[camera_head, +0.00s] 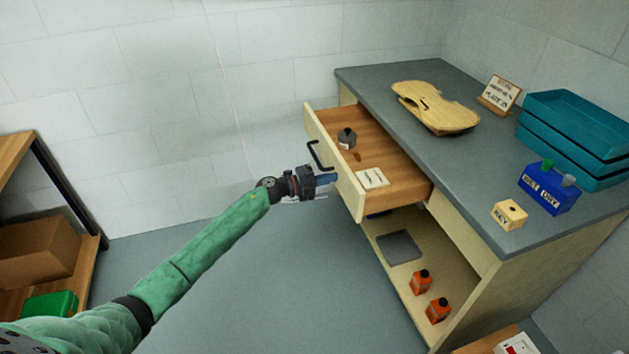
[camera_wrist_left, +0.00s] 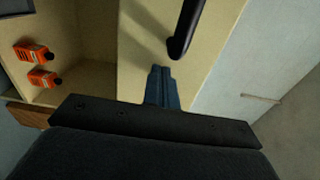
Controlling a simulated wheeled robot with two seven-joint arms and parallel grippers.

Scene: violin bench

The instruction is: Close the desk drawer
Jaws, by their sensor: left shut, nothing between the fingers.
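The desk drawer (camera_head: 385,165) is pulled well out of the desk, its pale wooden front (camera_head: 332,160) facing left with a black bar handle (camera_head: 319,155). Inside lie a dark round weight-like object (camera_head: 346,137) and a small pale labelled card or block (camera_head: 371,179). My left gripper (camera_head: 328,179) is shut and empty, close to the drawer front just below the handle. In the left wrist view its blue fingers (camera_wrist_left: 162,88) point at the drawer front (camera_wrist_left: 150,45), beside the handle (camera_wrist_left: 186,28); whether they touch it I cannot tell. My right gripper is not in view.
The grey desktop (camera_head: 385,84) carries a violin body (camera_head: 435,107), a sign (camera_head: 499,93), teal trays (camera_head: 575,135), a blue holder (camera_head: 547,190) and a key block (camera_head: 509,214). Orange bottles (camera_head: 421,281) stand on the shelf below. A wooden rack (camera_head: 50,190) stands at left. The floor between is clear.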

